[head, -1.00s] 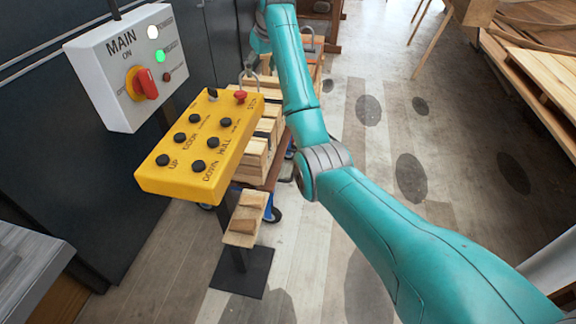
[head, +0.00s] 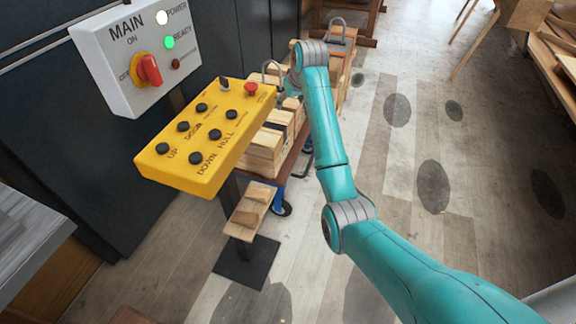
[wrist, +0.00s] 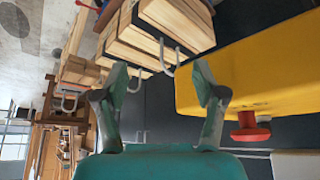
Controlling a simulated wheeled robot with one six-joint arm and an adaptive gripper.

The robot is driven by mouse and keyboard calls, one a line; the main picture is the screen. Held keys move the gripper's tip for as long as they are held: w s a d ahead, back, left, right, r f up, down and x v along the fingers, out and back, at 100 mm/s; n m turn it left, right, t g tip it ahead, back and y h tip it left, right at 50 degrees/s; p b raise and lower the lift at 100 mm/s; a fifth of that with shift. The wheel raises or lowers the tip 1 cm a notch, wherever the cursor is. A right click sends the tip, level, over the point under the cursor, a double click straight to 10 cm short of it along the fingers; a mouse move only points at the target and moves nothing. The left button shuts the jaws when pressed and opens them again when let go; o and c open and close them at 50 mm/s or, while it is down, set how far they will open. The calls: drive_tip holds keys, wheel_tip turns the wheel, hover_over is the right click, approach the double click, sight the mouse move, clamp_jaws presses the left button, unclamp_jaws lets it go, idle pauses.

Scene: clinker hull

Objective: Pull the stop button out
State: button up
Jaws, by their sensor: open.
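The stop button (head: 250,89) is a red mushroom head at the far right corner of the yellow control box (head: 178,174). In the wrist view the red button (wrist: 250,131) sticks out from the side of the yellow box (wrist: 255,75), at the right. My gripper (wrist: 162,82) is open and empty, its two fingers spread apart. The button lies to the right of the right finger, outside the jaws and not touched. In the head view my arm's wrist is just right of the button, and the fingers are mostly hidden.
A grey MAIN box (head: 110,75) with a red rotary switch (head: 148,70) and a lit green lamp hangs behind the yellow box. Timber stacks (head: 265,150) with grey hooks (wrist: 168,58) stand close beside the gripper. Open floor (head: 395,150) lies to the right.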

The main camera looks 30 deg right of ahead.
drive_tip(key=s+a+f+t, duration=0.1)
drive_tip(key=s+a+f, duration=0.2)
drive_tip(key=f, duration=0.6)
drive_tip(key=s+a+f+t, duration=0.1)
drive_tip(key=s+a+f, duration=0.3)
drive_tip(key=f, duration=0.5)
drive_tip(key=shift+s+a+f, duration=0.15)
drive_tip(key=shift+s+f, duration=0.2)
drive_tip(key=shift+s, duration=0.45)
